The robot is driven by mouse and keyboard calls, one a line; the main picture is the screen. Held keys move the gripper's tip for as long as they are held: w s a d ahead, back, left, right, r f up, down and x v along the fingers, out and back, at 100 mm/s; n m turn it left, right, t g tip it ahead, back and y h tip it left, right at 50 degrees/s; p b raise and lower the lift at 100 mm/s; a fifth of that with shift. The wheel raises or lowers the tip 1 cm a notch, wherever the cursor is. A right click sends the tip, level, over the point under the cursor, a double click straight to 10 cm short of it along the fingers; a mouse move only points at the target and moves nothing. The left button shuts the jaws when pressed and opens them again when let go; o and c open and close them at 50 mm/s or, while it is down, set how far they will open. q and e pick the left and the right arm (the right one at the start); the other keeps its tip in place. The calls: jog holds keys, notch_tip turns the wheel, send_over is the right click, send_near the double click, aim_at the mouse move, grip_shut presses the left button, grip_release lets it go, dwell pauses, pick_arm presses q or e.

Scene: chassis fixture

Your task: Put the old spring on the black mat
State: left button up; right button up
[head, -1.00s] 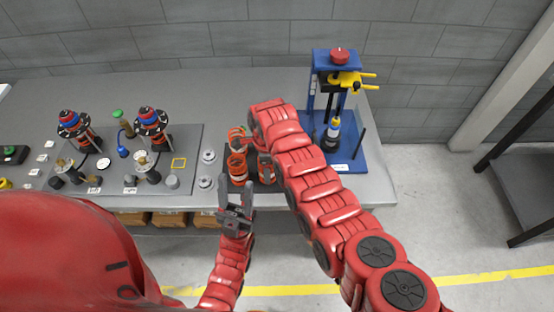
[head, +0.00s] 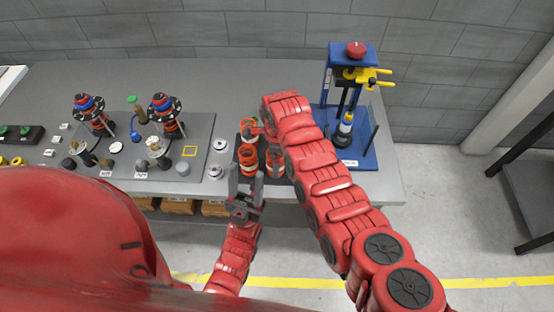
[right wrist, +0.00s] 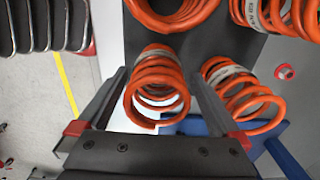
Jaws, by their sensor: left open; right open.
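Several orange coil springs stand on the black mat (right wrist: 222,45); some carry a pale band. In the head view one spring (head: 249,158) is at the front left of the group. I cannot tell which spring is the old one. In the head view my right arm hides the right gripper. My left gripper (head: 246,190) is open and empty, at the table's front edge near the springs.
A blue press (head: 350,110) with yellow handles stands right of my right arm. A grey board (head: 202,160) with two strut assemblies and small parts lies to the left. Two silver washers sit between board and springs. The table's back is clear.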

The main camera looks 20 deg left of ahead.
jog(key=shift+r, duration=0.3)
notch_tip(320, 180, up, 11)
jog(key=shift+d+f, duration=0.1)
jog(key=shift+s, duration=0.1)
dwell(0.4)
